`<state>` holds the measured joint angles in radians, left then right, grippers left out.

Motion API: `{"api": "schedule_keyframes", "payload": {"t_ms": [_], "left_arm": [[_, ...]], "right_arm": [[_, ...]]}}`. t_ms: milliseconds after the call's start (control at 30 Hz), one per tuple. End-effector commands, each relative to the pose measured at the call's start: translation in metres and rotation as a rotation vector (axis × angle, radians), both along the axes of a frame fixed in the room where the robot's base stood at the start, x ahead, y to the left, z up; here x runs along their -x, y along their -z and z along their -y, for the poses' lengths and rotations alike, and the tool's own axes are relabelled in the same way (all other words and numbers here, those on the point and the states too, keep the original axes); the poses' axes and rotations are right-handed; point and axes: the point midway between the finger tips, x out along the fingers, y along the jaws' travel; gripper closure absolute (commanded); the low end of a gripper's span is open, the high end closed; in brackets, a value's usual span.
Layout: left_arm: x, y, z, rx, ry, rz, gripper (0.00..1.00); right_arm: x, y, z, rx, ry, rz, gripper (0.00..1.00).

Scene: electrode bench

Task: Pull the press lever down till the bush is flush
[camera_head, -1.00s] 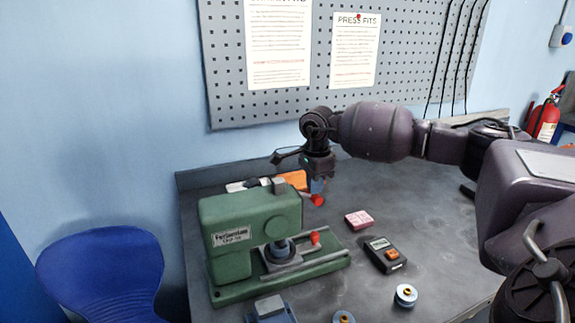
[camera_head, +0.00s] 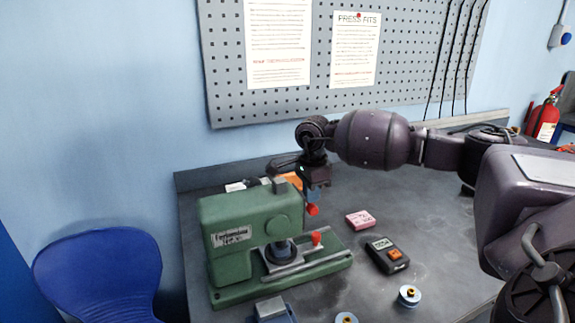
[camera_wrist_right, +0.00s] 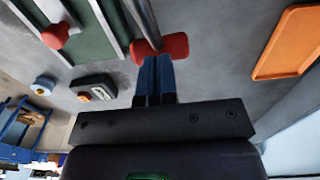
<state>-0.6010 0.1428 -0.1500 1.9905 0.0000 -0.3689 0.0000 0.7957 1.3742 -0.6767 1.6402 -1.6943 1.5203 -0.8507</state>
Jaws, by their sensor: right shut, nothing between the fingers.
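The green press (camera_head: 235,222) stands on the bench at the left. Its lever ends in a red grip (camera_head: 312,209) on the press's right side; this grip and the metal lever rod show in the right wrist view (camera_wrist_right: 172,46). My right gripper (camera_head: 314,190) is just above the grip. Its blue fingers (camera_wrist_right: 154,78) are shut with nothing between them, their tips at the grip; I cannot tell whether they touch it. A dark round part (camera_head: 279,251) sits under the ram; the bush there is too small to make out. My left gripper is not in view.
A second red knob (camera_head: 317,237) rises from the press base. A black meter (camera_head: 387,255), a pink box (camera_head: 360,220) and blue-rimmed wheels (camera_head: 409,296) lie to the right and front. An orange tray (camera_wrist_right: 291,42) is behind the press. The bench's right side is mostly clear.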

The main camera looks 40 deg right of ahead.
Motion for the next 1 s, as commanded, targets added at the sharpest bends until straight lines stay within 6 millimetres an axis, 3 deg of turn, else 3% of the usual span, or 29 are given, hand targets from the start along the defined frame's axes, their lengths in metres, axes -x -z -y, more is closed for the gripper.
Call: {"api": "schedule_keyframes", "payload": {"t_ms": [1000], "left_arm": [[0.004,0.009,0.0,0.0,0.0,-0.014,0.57]], "right_arm": [[-0.002,0.016,-0.008,0.003,-0.003,-0.008,1.0]]}}
